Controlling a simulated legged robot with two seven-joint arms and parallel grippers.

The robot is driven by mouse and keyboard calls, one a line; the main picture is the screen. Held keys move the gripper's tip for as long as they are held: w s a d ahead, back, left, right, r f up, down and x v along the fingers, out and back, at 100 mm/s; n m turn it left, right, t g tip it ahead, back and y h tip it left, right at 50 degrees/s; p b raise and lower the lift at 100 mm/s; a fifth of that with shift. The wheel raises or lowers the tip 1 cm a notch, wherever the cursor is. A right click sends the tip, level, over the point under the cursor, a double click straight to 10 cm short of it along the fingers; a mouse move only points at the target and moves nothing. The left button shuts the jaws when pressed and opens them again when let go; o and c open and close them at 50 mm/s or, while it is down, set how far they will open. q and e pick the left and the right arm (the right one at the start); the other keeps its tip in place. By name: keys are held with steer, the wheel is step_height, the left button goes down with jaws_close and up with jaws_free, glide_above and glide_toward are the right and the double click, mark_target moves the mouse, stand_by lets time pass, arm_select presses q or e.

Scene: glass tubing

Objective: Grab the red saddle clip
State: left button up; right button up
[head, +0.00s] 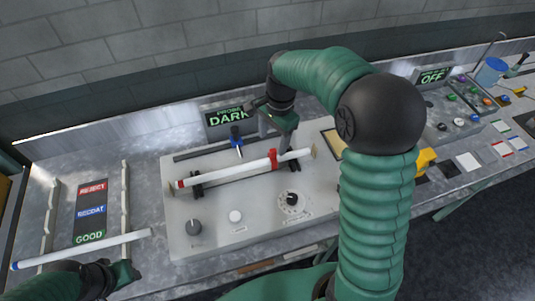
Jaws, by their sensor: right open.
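The red saddle clip (273,158) sits on a white glass tube (232,171) with a red left end. The tube lies across dark supports on the pale grey bench fixture. My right gripper (272,133) is open above and just behind the clip, pointing down, and appears apart from it. Part of its jaws is hard to make out against the wrist. My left gripper (124,273) is low at the bottom left, far from the clip; its jaws are too small and dark to read.
A white tube with a blue end (80,250) lies near my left gripper. A blue clip-like piece (236,138) stands behind the red-ended tube. A sign reading DARK (228,116) is at the back. Knobs (291,200) are on the fixture's front.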

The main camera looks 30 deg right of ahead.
mark_target(271, 160)
steer(key=w+d+r+m, duration=0.2)
steer(key=w+d+m, duration=0.1)
steer(key=d+m, duration=0.15)
steer(key=shift+m+y, duration=0.25)
steer(key=shift+y, duration=0.05)
steer(key=f, duration=0.3)
steer(key=a+f+p, duration=0.1)
steer(key=f, duration=0.3)
steer(key=a+f, duration=0.1)
steer(key=f, duration=0.4)
steer(key=a+f+p, duration=0.1)
steer(key=f, duration=0.1)
steer(key=s+f+p, duration=0.1)
steer(key=shift+a+f, duration=0.2)
steer(key=shift+f, duration=0.15)
steer(key=shift+w+f, duration=0.15)
steer(key=shift+f, duration=0.1)
